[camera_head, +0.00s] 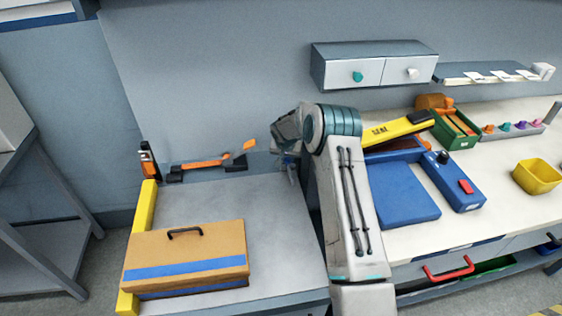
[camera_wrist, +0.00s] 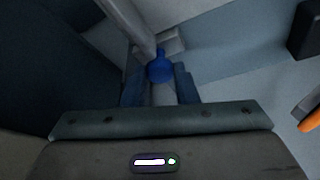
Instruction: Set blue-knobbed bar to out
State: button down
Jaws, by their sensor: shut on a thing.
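The blue knob (camera_wrist: 160,68) shows in the wrist view between the two fingers of my gripper (camera_wrist: 160,80), which is shut on it. A pale grey bar (camera_wrist: 128,20) runs from beside the knob towards the upper left of that view. In the head view my gripper (camera_head: 287,158) is at the wall, just behind the grey bench's right end. The knob and most of the bar are hidden there by my wrist and arm.
An orange bar (camera_head: 203,163) on dark mounts is on the wall to the left. A tan box (camera_head: 188,252) stands on the grey bench. To the right are a blue panel (camera_head: 402,192), a blue box with a red button (camera_head: 455,182) and a yellow bin (camera_head: 538,176).

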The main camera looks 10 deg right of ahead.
jog(key=shift+d, duration=0.25)
jog(key=c, duration=1.1)
grip_release()
jog(key=shift+d, duration=0.15)
jog(key=shift+c, duration=0.2)
jog(key=shift+a, duration=0.2)
jog(key=shift+r, duration=0.15)
jog(key=b+v, duration=0.1)
jog(key=v, duration=1.2)
jog(key=shift+s+r+b, duration=0.2)
jog(key=shift+s+b, duration=0.05)
jog(key=shift+b, duration=0.05)
